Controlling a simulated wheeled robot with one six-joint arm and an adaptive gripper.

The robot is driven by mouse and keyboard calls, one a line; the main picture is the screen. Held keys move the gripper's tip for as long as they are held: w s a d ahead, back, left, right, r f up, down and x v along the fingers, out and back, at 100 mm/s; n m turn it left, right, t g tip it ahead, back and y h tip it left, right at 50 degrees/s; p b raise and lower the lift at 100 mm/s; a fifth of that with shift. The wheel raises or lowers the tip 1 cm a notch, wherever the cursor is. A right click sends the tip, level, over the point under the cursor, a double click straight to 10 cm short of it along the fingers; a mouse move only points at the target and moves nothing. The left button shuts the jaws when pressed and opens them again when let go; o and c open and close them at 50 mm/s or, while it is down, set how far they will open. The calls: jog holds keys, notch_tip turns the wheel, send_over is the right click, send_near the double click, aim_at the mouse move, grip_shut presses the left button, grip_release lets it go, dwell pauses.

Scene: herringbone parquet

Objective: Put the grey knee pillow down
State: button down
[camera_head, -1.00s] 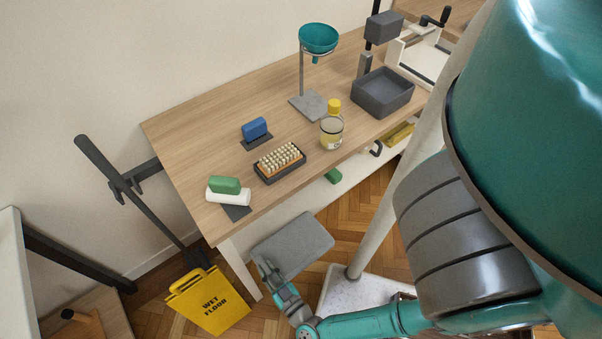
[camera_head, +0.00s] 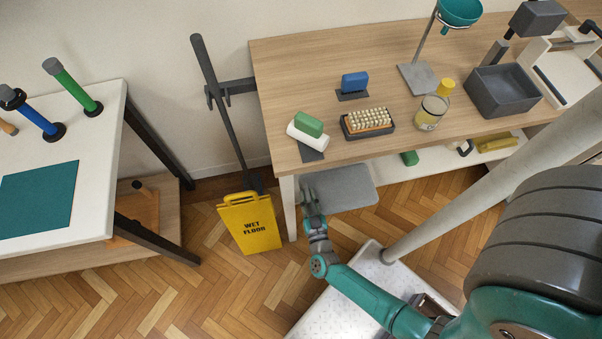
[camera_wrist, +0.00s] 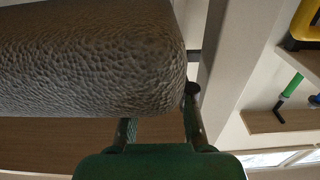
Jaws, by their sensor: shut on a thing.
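The grey knee pillow (camera_head: 345,187) is a flat grey pad held just in front of the wooden workbench, below its top, in the head view. My gripper (camera_head: 312,192) is shut on its left end. In the wrist view the pillow (camera_wrist: 90,55) fills the upper left with its pebbled grey surface, and my gripper's fingers (camera_wrist: 158,128) reach up to its near edge. I cannot tell exactly how the fingertips sit on it.
A yellow wet floor sign (camera_head: 250,222) stands on the parquet left of my gripper. The workbench (camera_head: 300,75) carries a brush, a jar and a grey bin. A white table (camera_head: 95,215) stands at left. Open parquet (camera_head: 170,285) lies between.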

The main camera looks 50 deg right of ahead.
aim_at(309, 205)
jog(key=shift+w+d+f, duration=0.55)
jog(key=shift+w+d, duration=0.45)
jog(key=shift+w, duration=0.5)
jog(key=shift+w+d+f, duration=0.6)
jog(key=shift+w+d, duration=0.45)
jog(key=shift+w, duration=0.45)
jog(key=shift+w+d+f, duration=0.55)
jog(key=shift+w+d, duration=0.45)
jog(key=shift+w, duration=0.5)
jog(key=c, duration=1)
grip_release()
jog(key=shift+f, duration=0.1)
jog(key=v, duration=1)
jog(key=shift+s+a, duration=0.25)
jog(key=shift+a, duration=0.05)
jog(key=shift+s+a, duration=0.35)
jog(key=shift+s, duration=0.3)
